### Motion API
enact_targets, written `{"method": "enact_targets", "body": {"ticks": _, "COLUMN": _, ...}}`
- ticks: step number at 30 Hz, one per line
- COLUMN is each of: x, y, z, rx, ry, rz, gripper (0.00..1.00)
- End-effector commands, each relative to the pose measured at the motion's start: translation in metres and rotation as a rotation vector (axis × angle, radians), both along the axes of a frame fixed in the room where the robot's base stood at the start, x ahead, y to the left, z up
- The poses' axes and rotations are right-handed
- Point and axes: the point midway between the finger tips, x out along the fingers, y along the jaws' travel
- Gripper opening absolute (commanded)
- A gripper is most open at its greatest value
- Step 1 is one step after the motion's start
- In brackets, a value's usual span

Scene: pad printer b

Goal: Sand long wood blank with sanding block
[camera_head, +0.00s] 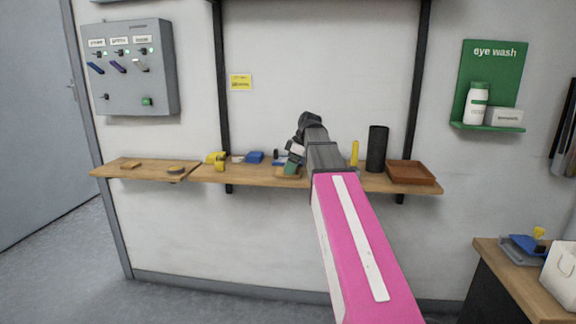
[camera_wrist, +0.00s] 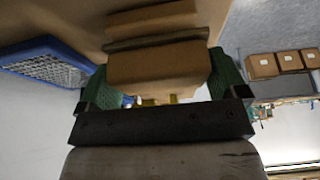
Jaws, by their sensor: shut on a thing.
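My gripper (camera_head: 290,168) is at the middle of the wooden wall shelf, at the end of my outstretched arm. In the wrist view its green fingers (camera_wrist: 158,78) are shut on the sides of a tan block that looks like the sanding block (camera_wrist: 154,66). A thin brown strip (camera_wrist: 155,40) and another tan piece (camera_wrist: 152,17) lie just beyond it; I cannot tell whether they belong to it or to the wood blank. In the head view a tan edge (camera_head: 288,174) shows below the fingers. I cannot clearly make out the long wood blank.
The shelf (camera_head: 245,178) also bears yellow items (camera_head: 217,160), a blue item (camera_head: 254,157), a black cylinder (camera_head: 377,149) and a brown tray (camera_head: 411,173). A lower-right table (camera_head: 497,262) holds a blue item and a white container. A blue mesh tray (camera_wrist: 45,62) is close at left in the wrist view.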

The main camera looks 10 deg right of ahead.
Motion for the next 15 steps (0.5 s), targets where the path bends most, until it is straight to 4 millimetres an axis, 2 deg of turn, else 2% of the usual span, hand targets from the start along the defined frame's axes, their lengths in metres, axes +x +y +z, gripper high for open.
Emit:
{"method": "enact_targets", "body": {"ticks": 6, "x": -0.0048, "y": -0.0111, "z": 0.0006, "rx": -0.003, "ry": 0.002, "rz": -0.001, "gripper": 0.67}}
{"method": "enact_targets", "body": {"ticks": 15, "x": -0.0046, "y": -0.012, "z": 0.0015, "rx": -0.002, "ry": 0.001, "rz": 0.0, "gripper": 0.67}}
